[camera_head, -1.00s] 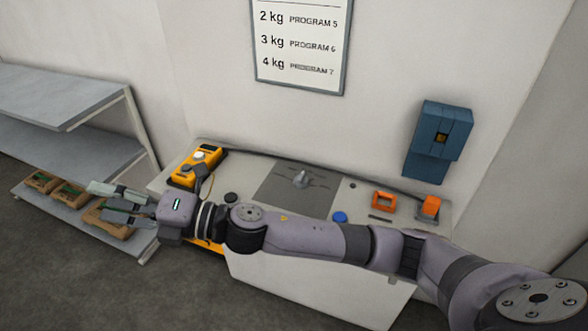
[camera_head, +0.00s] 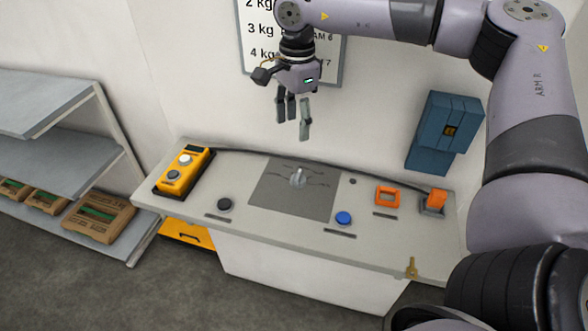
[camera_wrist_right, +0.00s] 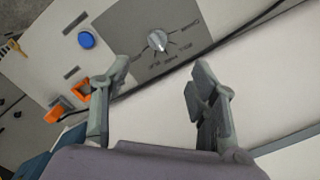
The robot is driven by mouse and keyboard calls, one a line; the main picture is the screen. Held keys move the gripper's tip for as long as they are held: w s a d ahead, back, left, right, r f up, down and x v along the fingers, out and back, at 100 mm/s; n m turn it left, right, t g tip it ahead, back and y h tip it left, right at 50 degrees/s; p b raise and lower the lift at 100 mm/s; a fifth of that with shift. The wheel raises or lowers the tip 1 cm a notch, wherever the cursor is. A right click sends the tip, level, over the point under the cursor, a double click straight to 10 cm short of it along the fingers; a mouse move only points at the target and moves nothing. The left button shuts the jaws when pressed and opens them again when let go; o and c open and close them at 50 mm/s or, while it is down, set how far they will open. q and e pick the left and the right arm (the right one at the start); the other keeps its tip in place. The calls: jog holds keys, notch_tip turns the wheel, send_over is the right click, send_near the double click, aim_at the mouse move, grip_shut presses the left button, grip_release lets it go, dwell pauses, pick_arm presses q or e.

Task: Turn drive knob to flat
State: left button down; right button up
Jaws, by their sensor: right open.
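The drive knob (camera_head: 298,178) is a light grey knob with a pointer. It sits on a dark grey plate (camera_head: 275,197) in the middle of the console top. In the right wrist view the knob (camera_wrist_right: 157,40) shows near the top, with printed labels and lines around it, too small to read surely. My right gripper (camera_head: 294,118) hangs above and behind the knob, in front of the wall sign, with its fingers pointing down. It is open and empty, apart from the knob. It also shows in the right wrist view (camera_wrist_right: 160,72). My left gripper is not in view.
The console (camera_head: 240,222) also bears a yellow control box (camera_head: 184,171), a black button (camera_head: 225,204), a blue button (camera_head: 343,218), an orange frame (camera_head: 387,196) and an orange switch (camera_head: 435,200). A blue wall box (camera_head: 443,130) hangs right. A shelf (camera_head: 75,150) with packages stands left.

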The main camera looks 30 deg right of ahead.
jog(key=d, duration=0.1)
jog(key=p, duration=0.5)
send_near(298, 174)
notch_tip(298, 174, down, 10)
jog(key=shift+a+f, duration=0.1)
jog(key=shift+c, duration=0.5)
jog(key=c, duration=1.1)
